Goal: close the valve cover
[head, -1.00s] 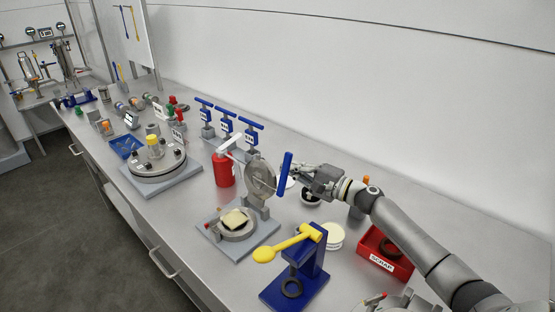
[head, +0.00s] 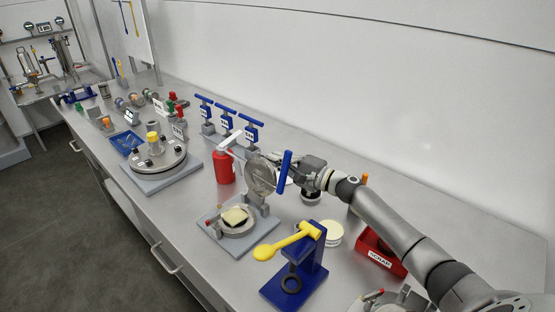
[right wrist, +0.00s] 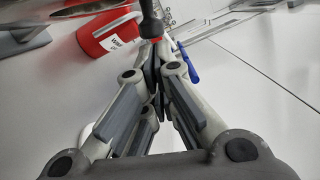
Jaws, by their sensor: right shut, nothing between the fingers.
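The round grey valve cover (head: 261,174) stands open and nearly upright on its hinge at the back of the valve base (head: 213,238). My right gripper (head: 296,168) is shut and empty, close behind the blue bar on the cover's right side. Its fingertips show closed in the right wrist view (right wrist: 156,70). My left gripper is out of view.
A blue stand (head: 312,262) with a yellow lever (head: 283,245) is in front. A red scrap bin (head: 383,258) and a pale disc stack (head: 329,234) are at right. A closed round vessel (head: 158,161) sits farther left.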

